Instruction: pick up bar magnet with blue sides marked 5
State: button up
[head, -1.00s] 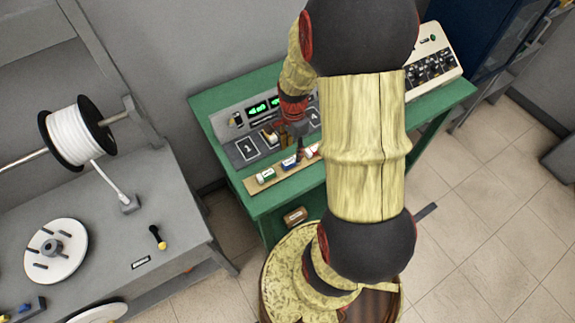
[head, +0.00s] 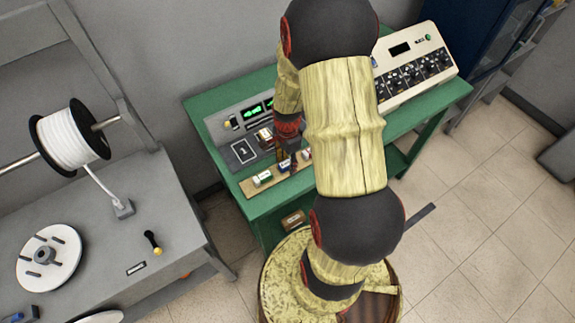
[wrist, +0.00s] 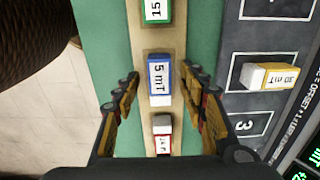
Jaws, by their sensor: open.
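The bar magnet with blue sides (wrist: 159,77), marked "5 mT", lies on a tan wooden strip (wrist: 145,33) in the wrist view. My gripper (wrist: 162,82) is open, with one finger on each side of the blue magnet and a gap to it. In the head view my gripper (head: 287,150) is over the strip at the front of the green table, and the blue magnet is mostly hidden there.
A green-sided magnet (wrist: 156,10) marked 15 and a red-sided magnet (wrist: 162,132) lie on the strip, either side of the blue one. A control box (head: 418,65) stands at the back right.

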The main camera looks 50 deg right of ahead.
jog(key=shift+c, duration=0.2)
grip_shut()
dwell(0.3)
